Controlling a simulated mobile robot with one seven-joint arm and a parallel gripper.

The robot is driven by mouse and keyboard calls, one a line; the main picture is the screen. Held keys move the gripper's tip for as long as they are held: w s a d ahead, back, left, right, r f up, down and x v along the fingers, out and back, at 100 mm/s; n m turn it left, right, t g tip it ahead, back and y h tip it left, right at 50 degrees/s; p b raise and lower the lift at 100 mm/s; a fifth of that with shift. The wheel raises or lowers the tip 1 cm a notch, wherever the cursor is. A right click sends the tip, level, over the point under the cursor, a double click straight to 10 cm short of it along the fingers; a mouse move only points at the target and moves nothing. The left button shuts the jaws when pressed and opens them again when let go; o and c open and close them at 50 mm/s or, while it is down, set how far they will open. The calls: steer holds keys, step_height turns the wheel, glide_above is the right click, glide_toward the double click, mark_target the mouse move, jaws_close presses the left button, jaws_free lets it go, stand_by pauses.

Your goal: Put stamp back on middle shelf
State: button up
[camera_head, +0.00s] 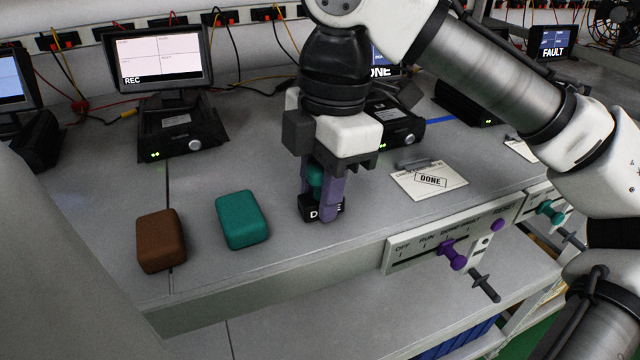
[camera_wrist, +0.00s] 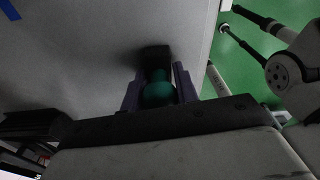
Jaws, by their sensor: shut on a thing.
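The stamp (camera_head: 316,208) has a dark base with white lettering that starts with "D" and a teal handle. It stands upright at the shelf surface, to the right of the teal block; I cannot tell whether its base touches the shelf. My gripper (camera_head: 322,190) points down from above, its purple fingers shut around the teal handle. In the wrist view the stamp's teal handle (camera_wrist: 158,92) sits between the two fingers, with the dark base beyond it. The grey shelf (camera_head: 200,281) lies beneath, and part of the stamp is hidden by the fingers.
A teal block (camera_head: 241,220) and a brown block (camera_head: 161,241) lie to the left. A card (camera_head: 429,181) stamped "DONE" lies to the right. A control panel with a purple lever (camera_head: 453,256) is on the front edge. Monitors (camera_head: 165,58) and black units stand behind.

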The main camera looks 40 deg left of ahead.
steer(key=shift+f, duration=0.15)
steer(key=o, duration=0.8)
steer(key=r, duration=0.5)
steer(key=w+r, duration=0.1)
steer(key=r, duration=0.1)
steer(key=shift+d+r+p, duration=0.2)
steer(key=shift+r+p, duration=0.1)
steer(key=shift+r, duration=0.1)
steer(key=shift+s, duration=0.1)
